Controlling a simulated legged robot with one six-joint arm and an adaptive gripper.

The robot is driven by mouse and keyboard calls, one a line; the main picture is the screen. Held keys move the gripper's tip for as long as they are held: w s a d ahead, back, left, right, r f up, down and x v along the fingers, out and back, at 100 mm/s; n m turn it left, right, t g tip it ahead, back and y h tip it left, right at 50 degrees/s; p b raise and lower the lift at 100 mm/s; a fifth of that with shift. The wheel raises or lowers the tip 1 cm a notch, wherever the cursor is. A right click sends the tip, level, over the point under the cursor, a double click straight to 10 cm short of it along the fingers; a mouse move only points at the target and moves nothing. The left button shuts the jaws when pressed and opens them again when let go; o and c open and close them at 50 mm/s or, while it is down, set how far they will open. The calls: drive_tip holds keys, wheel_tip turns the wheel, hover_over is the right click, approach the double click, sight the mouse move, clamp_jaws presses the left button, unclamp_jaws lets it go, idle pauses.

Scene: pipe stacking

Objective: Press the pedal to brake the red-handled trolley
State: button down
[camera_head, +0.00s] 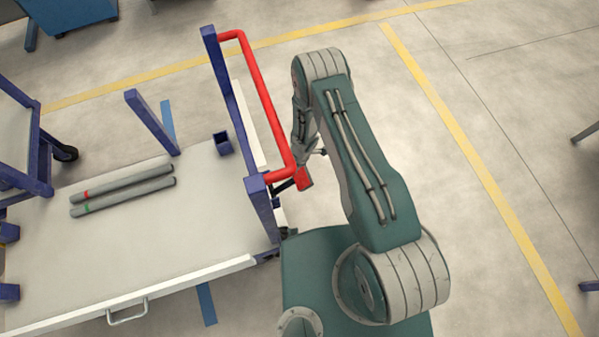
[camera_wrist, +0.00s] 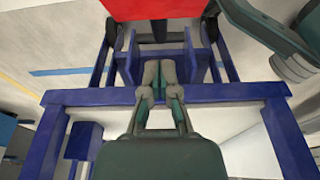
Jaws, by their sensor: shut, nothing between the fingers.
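The trolley has a blue frame, a pale flat bed (camera_head: 110,262) and a red handle (camera_head: 262,98) at its right end. A red pedal (camera_head: 305,178) sits low outside that end, below the handle. It also shows as a flat red plate at the top of the wrist view (camera_wrist: 155,8). My gripper (camera_head: 303,160) is just above and beside the pedal, partly hidden by my arm. In the wrist view my gripper's fingers (camera_wrist: 160,72) are together and empty, pointing toward the pedal. I cannot tell whether they touch it.
Two grey pipes (camera_head: 122,190) with red and green bands lie on the trolley bed. Blue posts (camera_head: 152,122) rise from it. Another blue frame on a black caster (camera_head: 64,152) stands at the left.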

sight(298, 177)
wheel_tip(298, 177, down, 3)
drive_tip(key=shift+s+a, duration=0.1)
drive_tip(key=shift+a, duration=0.05)
drive_tip(key=shift+w+d+f, duration=0.15)
drive_tip(key=shift+d+f, duration=0.25)
drive_tip(key=shift+f, duration=0.1)
drive_tip(key=shift+w+d+f, duration=0.15)
drive_tip(key=shift+d+f, duration=0.2)
drive_tip(key=shift+f, duration=0.15)
drive_tip(key=shift+d+f, duration=0.3)
drive_tip(key=shift+f, duration=0.1)
drive_tip(key=shift+a+f, duration=0.1)
drive_tip(key=shift+f, duration=0.05)
